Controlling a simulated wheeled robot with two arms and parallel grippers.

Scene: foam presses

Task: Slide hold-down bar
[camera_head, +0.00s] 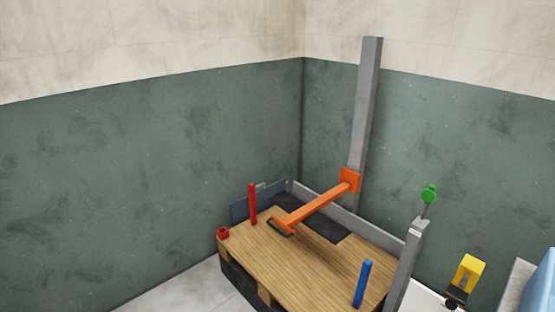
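The orange hold-down bar (318,206) reaches out from an orange collar (349,181) on a tall grey post (368,110). Its free end lies to the front left, at a small dark frame-like piece (281,227) just above or on the wooden board (300,259); I cannot tell whether they touch. Neither of my grippers is in view, and nothing is seen holding the bar.
A red peg (252,204) and a blue peg (362,284) stand up at the board. A short grey post (406,265) with a green knob (429,193) stands at the right. A yellow-topped device (468,273) and a light-blue object (541,291) are at the lower right. Bare floor (185,291) shows lower left.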

